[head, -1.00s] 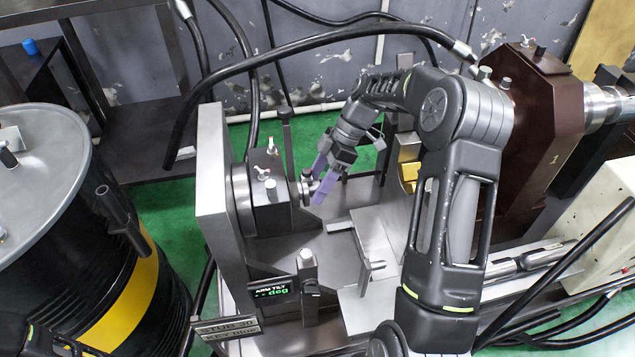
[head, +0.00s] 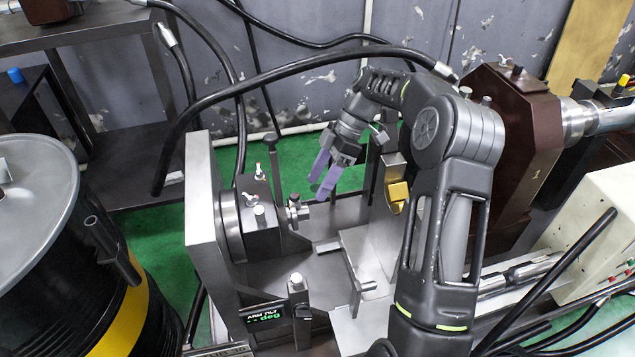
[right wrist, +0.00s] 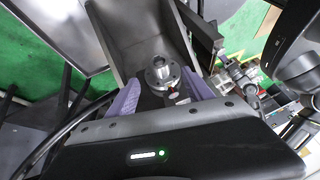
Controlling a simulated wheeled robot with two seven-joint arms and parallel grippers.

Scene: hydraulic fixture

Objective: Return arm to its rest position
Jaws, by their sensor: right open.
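My right gripper (head: 327,176), with purple fingers, is open and empty in the head view. It is above the metal fixture, to the right of the fixture's dark block (head: 262,215) with its small fittings. A gap shows between its fingers and the round end fitting (head: 295,207) on that block. In the right wrist view, the purple fingers stand apart, with a round metal flange (right wrist: 163,74) showing between them, farther off. My right arm (head: 445,220) reaches up from the bottom and bends over the fixture. My left gripper is not in view.
A black barrel with a yellow band (head: 118,328) stands at the left. A thick black hose (head: 300,62) arches over the fixture's back. A brown housing (head: 515,130) and a white box (head: 600,225) stand at the right. A small display (head: 263,317) is at the front.

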